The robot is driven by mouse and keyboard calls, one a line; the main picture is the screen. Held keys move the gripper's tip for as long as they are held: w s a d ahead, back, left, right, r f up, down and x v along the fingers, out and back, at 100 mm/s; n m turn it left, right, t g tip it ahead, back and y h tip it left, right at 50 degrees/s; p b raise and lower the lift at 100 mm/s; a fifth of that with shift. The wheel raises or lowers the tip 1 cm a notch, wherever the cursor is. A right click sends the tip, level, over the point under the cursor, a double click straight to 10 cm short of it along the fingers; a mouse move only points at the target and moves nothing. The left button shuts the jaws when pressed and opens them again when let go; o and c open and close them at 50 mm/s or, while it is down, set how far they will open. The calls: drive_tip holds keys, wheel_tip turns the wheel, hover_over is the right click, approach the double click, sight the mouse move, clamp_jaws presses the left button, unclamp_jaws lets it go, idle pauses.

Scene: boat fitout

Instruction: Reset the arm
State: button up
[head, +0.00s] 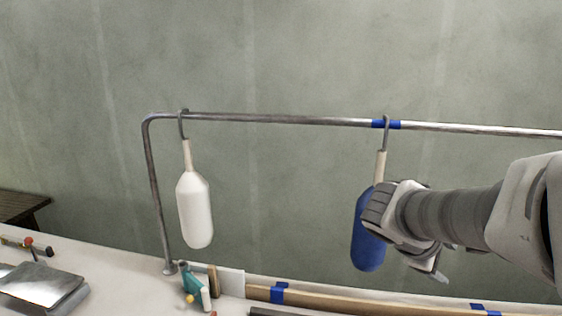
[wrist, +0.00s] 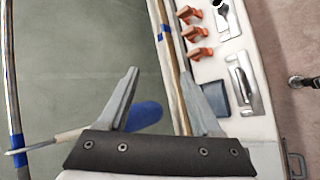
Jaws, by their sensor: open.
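My gripper (head: 430,264) is at the right in the head view, in front of and beside the blue fender (head: 369,240), and hides part of it. In the wrist view its two fingers (wrist: 160,75) are spread with nothing between the tips. The blue fender (wrist: 146,116) shows there behind the left finger. It hangs by a hook from the metal rail (head: 270,119) at a blue tape mark (head: 386,124). I cannot tell whether the gripper touches it. A white fender (head: 195,212) hangs from the rail further left.
A white worktop (head: 110,262) runs below, with a teal and white tool (head: 195,285), a metal piece (head: 42,284) and a wooden strip (head: 340,299) with blue tape. The wrist view shows several orange-brown pieces (wrist: 194,32) and metal fittings (wrist: 243,90). A plain wall stands behind.

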drive_tip(key=s+a+f+m+t+y, duration=0.1)
drive_tip(key=s+a+m+y, duration=0.7)
drive_tip(key=s+a, duration=0.5)
drive_tip(key=shift+s+a+f+m+y, duration=0.2)
drive_tip(key=shift+s+a+m+y, duration=0.2)
drive_tip(key=shift+a+m, duration=0.45)
drive_tip(key=shift+a, duration=0.1)
idle(1.0)
